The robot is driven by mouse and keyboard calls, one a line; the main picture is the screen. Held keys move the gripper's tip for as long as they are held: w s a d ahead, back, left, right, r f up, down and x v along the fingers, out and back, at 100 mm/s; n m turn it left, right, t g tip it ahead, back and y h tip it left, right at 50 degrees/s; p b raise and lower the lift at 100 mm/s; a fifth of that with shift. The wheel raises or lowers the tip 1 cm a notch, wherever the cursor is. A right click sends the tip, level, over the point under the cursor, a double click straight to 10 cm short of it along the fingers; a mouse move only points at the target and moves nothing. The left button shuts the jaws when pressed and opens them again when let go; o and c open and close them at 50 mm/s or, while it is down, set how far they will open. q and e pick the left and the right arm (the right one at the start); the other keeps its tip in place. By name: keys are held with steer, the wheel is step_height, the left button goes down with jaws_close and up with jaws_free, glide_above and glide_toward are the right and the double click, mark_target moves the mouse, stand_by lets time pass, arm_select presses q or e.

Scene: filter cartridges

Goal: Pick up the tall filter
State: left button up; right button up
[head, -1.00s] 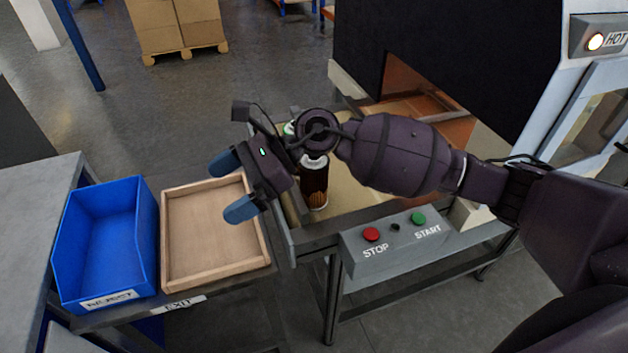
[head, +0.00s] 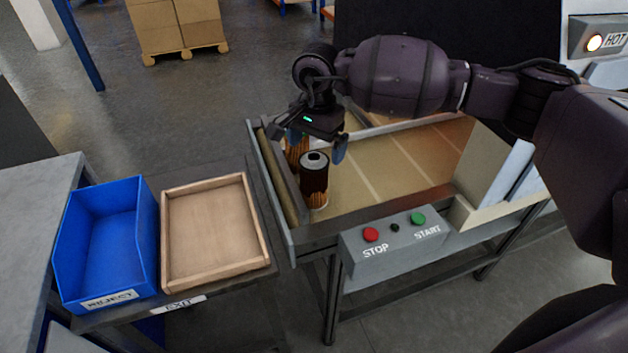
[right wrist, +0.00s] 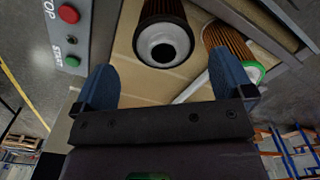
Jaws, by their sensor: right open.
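Two filters stand on the belt at its left end. The near one (head: 314,182) has a dark sleeve, copper pleats below and a pale ring around a dark hole on top. The other filter (head: 297,152), with copper pleats, stands behind it, partly hidden by my gripper; its green-rimmed end (right wrist: 252,72) shows in the right wrist view. I cannot tell for sure which is taller. My right gripper (head: 317,147) is open and empty, pointing down just behind and above the near filter.
The belt (head: 400,165) has a raised metal edge at its left end. A STOP/START box (head: 393,235) is on its front. A wooden tray (head: 213,230) and a blue REJECT bin (head: 108,240) stand to the left. A dark machine (head: 480,50) stands behind.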

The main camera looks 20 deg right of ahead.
mark_target(314, 169)
steer(key=shift+w+a+f+p, duration=0.1)
steer(key=shift+f+p, duration=0.1)
steer(key=shift+f, duration=1.5)
steer(key=shift+a+f+p, duration=0.1)
steer(key=shift+f+p, duration=0.1)
steer(key=shift+f, duration=1.5)
steer(key=shift+c, duration=0.4)
steer(key=c, duration=1)
